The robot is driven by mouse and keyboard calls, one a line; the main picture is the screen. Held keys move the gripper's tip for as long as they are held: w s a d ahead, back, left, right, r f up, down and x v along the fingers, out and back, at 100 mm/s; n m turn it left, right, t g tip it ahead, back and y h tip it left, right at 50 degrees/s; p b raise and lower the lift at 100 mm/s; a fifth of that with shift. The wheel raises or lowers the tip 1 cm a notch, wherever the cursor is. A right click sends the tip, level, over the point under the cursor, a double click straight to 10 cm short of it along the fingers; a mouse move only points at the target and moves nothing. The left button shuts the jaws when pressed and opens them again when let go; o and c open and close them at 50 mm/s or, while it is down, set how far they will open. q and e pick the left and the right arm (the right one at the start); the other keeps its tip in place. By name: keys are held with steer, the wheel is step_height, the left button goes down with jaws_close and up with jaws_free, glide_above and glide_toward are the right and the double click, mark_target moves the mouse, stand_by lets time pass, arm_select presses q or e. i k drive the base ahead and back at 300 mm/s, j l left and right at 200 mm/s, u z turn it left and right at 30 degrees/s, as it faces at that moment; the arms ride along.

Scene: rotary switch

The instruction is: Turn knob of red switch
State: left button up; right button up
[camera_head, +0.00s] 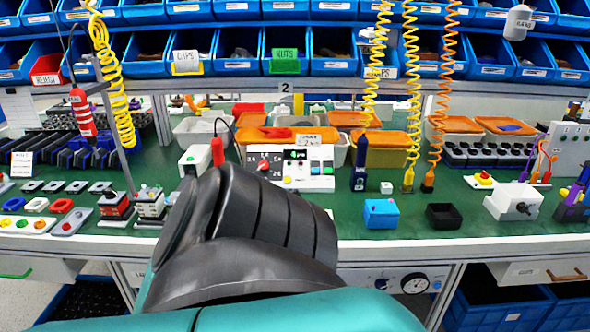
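I cannot tell which of these is the red switch. A black and teal link of my own arm fills the lower middle and hides part of the bench in front of the control box. No gripper fingers show.
A blue box (381,213) and a black box (443,216) stand right of my arm. A white device (513,202) is further right. Yellow and orange coiled cables (410,90) hang over the bench. Bare green bench top (345,212) shows between these things.

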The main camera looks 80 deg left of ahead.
mark_target(112, 194)
steer(key=u, duration=3.75)
steer(key=i+j+z, duration=0.35)
steer(key=i+j, duration=0.15)
steer(key=i+j+z, duration=0.2)
steer(key=j, duration=0.25)
steer(key=i+j+z, duration=0.2)
steer(key=j, duration=0.2)
steer(key=i+j+z, duration=0.15)
steer(key=j, duration=0.25)
steer(key=i+j+z, duration=0.2)
steer(key=j, duration=0.2)
steer(key=k+l+u, duration=0.1)
steer(key=u, duration=0.25)
steer(key=k+l+u, duration=0.1)
steer(key=u, duration=0.25)
steer(key=k+u, duration=0.15)
steer(key=u, duration=0.15)
